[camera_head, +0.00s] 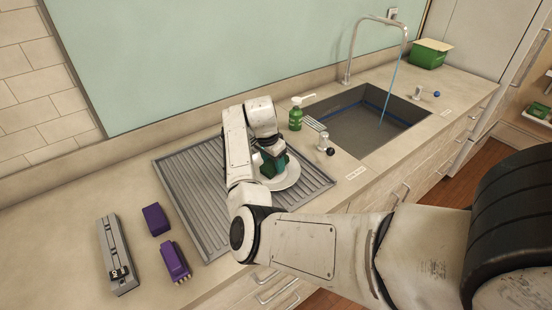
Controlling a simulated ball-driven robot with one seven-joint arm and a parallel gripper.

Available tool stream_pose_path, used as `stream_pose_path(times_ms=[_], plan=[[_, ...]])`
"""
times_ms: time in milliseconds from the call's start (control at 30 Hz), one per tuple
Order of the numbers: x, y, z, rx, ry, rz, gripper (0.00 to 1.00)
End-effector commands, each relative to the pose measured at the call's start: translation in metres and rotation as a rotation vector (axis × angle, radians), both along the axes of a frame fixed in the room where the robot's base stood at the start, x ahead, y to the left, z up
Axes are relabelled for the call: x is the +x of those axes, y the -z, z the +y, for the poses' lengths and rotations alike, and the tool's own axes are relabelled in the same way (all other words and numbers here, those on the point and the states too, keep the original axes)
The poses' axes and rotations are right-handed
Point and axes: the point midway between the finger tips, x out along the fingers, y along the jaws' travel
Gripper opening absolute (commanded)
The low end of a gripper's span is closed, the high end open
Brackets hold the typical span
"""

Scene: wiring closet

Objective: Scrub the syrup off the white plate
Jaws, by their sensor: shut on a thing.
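The white plate (288,180) lies flat on the grey ribbed drain board, left of the sink. My gripper (270,158) is over the plate, partly hidden by my own arm. It is shut on a dark green scrubber (272,167), which is down at the plate; I cannot tell whether it touches the surface. My arm covers the plate's left part. No syrup can be made out on the part that shows.
The drain board (205,235) carries the plate. A sink (375,135) has water running from its faucet (376,20). A green soap bottle (296,115) stands between. Purple blocks (156,219) and a grey metal device (117,255) lie left. A green box (430,55) stands far right.

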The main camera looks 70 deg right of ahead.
Motion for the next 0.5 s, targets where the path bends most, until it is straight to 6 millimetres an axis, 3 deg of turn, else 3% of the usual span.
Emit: stream_pose_path(times_ms=[500], plan=[[-0.0030, 0.0012, -0.0061, 0.002, 0.002, 0.000, 0.08]])
